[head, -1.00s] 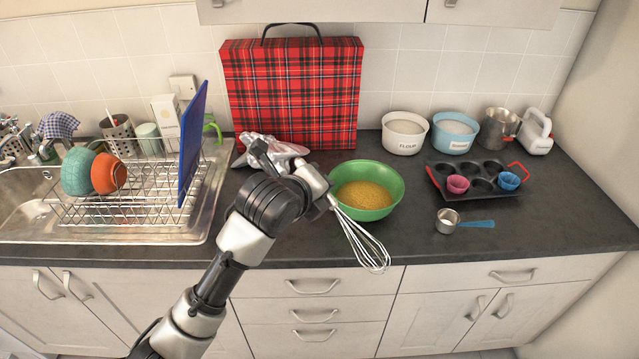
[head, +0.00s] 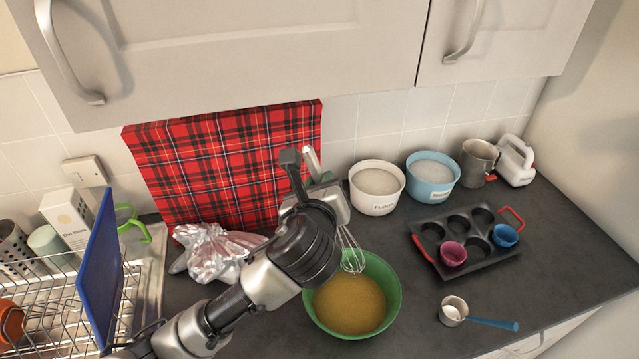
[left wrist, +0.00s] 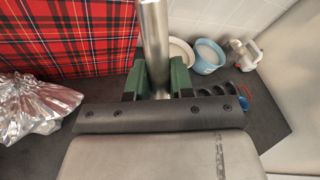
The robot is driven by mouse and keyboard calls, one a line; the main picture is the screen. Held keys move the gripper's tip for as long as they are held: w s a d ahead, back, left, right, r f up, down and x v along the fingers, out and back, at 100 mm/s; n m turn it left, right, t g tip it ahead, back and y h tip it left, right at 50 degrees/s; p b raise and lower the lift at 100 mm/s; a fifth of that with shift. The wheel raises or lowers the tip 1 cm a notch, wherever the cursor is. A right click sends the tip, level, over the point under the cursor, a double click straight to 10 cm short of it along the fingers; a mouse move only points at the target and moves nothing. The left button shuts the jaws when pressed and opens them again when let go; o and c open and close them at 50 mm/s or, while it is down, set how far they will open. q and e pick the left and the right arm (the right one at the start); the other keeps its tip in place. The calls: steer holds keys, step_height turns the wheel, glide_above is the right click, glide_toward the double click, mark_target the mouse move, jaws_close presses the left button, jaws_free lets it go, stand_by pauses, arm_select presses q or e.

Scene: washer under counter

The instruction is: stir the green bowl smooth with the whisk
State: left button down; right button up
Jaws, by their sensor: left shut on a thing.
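The green bowl (head: 392,287) stands on the dark counter at the lower middle of the head view, holding a yellow-brown mixture (head: 350,308) that looks fairly even. My left gripper (head: 303,165) is shut on the whisk, above and behind the bowl. The whisk's wire loops (head: 351,256) point down over the bowl's far inner side; I cannot tell whether they touch the mixture. In the left wrist view the whisk's metal handle (left wrist: 155,40) stands between the green finger pads. The bowl is hidden there. My right gripper is not in view.
Flour tub (head: 377,188), blue tub (head: 432,178), muffin tin (head: 425,232) and measuring cup (head: 452,311) stand right. A dish rack (head: 60,310) is left. Cupboards hang above.

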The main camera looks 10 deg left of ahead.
arm_select(q)
steer(key=shift+s+d+f+b, duration=0.15)
steer(key=shift+s+f+b, duration=0.1)
steer(key=shift+f+b, duration=0.55)
step_height(320, 180, down, 13)
steer(key=b, duration=0.7)
steer(key=shift+w+r, duration=0.2)
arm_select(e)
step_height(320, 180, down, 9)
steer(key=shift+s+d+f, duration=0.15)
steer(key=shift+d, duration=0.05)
